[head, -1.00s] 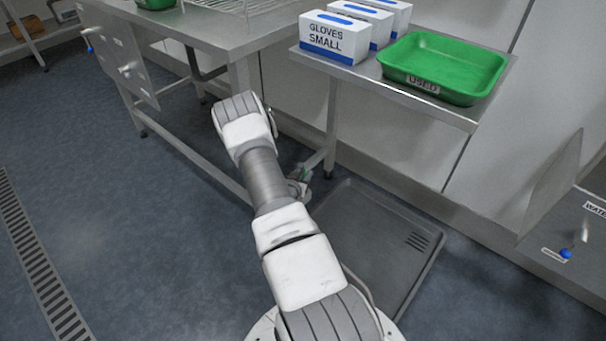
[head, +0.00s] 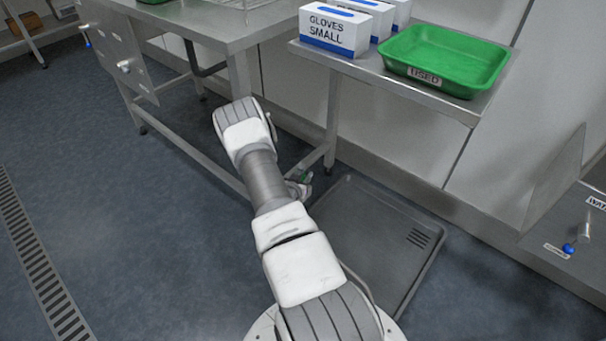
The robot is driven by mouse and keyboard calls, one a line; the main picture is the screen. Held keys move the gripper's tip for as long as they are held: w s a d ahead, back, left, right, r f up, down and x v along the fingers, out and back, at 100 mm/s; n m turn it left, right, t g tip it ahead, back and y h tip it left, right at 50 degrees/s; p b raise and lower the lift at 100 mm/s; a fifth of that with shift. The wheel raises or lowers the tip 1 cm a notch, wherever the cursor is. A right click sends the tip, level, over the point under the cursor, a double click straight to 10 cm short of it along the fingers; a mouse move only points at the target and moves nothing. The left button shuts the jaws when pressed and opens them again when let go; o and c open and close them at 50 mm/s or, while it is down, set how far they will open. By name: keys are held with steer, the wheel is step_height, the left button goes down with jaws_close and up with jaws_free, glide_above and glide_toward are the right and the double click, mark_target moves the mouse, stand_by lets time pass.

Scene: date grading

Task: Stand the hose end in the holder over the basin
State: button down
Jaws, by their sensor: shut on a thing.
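My arm reaches forward from the bottom of the head view and bends down beyond its elbow. My gripper (head: 302,186) is low, just past the forearm, beside the near left corner of the grey basin. It is mostly hidden by the arm. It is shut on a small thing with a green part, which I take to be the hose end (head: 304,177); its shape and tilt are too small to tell. The shallow grey basin (head: 385,275) lies on the floor to the right, with drain slots at its right side. I cannot make out the holder.
A steel table (head: 215,28) stands at the upper left. A steel shelf (head: 455,107) carries glove boxes (head: 335,30) and a green tray (head: 445,60) labelled USED. A steel unit with a blue-ended lever (head: 569,248) is at right.

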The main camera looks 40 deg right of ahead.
steer(key=shift+f, duration=0.4)
steer(key=shift+c, duration=2)
jaws_free()
steer(key=p+v, duration=0.5)
steer(key=v, duration=1.2)
steer(key=shift+a+r+p, duration=0.15)
steer(key=shift+p, duration=0.15)
